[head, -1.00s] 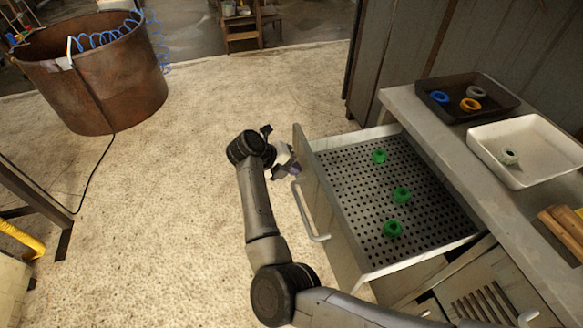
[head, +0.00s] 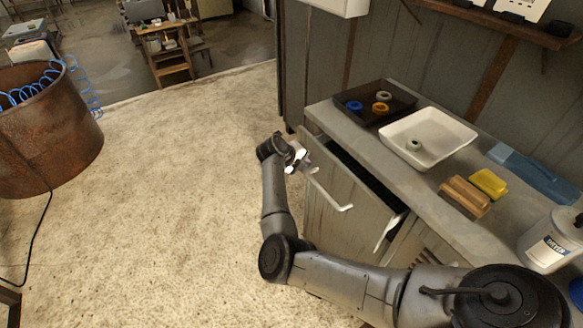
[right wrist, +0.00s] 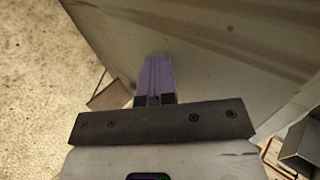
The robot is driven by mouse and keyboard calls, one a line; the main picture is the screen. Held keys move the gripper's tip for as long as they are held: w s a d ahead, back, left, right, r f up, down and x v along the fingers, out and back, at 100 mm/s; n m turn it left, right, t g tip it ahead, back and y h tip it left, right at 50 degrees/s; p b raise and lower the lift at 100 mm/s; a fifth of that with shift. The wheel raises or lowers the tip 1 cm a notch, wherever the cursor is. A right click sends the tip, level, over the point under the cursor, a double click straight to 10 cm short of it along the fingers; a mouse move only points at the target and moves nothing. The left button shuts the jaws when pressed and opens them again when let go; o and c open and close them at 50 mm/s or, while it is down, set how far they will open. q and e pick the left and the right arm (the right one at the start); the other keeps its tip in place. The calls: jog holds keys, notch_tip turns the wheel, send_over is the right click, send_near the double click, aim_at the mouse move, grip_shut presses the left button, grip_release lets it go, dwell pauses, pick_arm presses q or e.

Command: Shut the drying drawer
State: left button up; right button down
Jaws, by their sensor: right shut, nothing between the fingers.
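The drying drawer (head: 352,228) is in the grey bench at the centre right of the head view. Its front stands a little out from the bench, leaving a narrow dark gap along the top; the inside is mostly hidden. Its pale bar handle (head: 335,201) runs across the front. My right gripper (head: 305,161) is shut and empty at the front's far end, by the far end of the handle. In the right wrist view its purple fingers (right wrist: 157,75) are together, tips at the metal front (right wrist: 215,50); contact is likely but not certain. My left gripper is out of view.
The bench top carries a dark tray (head: 368,116) with coloured rings, a white tray (head: 455,133) with one ring, wooden blocks (head: 464,197), a yellow block (head: 488,183) and a white tub (head: 548,245). A rusty drum (head: 45,140) stands far left. The floor between is clear.

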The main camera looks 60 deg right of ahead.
jog(key=d, duration=0.1)
jog(key=s+d, duration=0.2)
jog(key=d, duration=0.1)
jog(key=shift+r+p, duration=0.1)
jog(key=shift+p, duration=0.2)
jog(key=shift+s+d, duration=0.25)
jog(key=shift+d, duration=0.55)
jog(key=shift+f, duration=0.2)
jog(key=shift+a, duration=0.2)
jog(key=w+a+p, duration=0.2)
jog(key=a, duration=0.2)
jog(key=p, duration=0.2)
send_near(316, 157)
jog(key=w+f, duration=0.2)
jog(key=f, duration=0.1)
jog(key=shift+w+d+f, duration=0.2)
jog(key=shift+w+d, duration=0.15)
jog(key=shift+w, duration=0.05)
